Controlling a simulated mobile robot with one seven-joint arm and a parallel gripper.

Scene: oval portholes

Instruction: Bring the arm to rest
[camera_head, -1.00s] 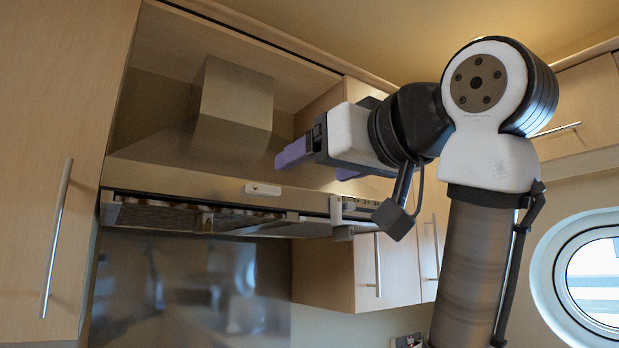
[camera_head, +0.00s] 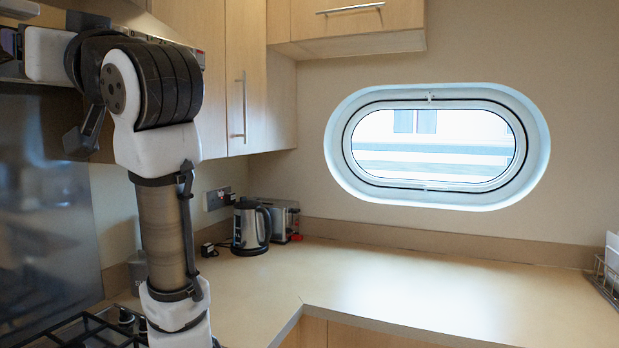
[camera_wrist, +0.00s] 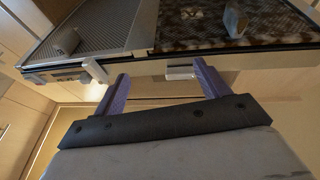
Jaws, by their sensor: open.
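My gripper (camera_wrist: 162,90) shows in the wrist view with its two purple fingers spread apart and nothing between them. Ahead of it is the underside of the range hood (camera_wrist: 112,35), with a mesh filter and a dark, mottled panel. In the head view my arm rises at the left, bends at the top and points left. Only a small purple part of the gripper shows at the left edge there, and the fingertips are cut off.
A gas hob (camera_head: 85,330) lies below my arm. A kettle (camera_head: 251,228) and a toaster (camera_head: 284,218) stand in the counter's back corner. Wall cupboards (camera_head: 230,80) hang beside my arm. The counter (camera_head: 420,285) under the oval porthole (camera_head: 436,146) is largely clear, with a rack (camera_head: 606,270) at the right edge.

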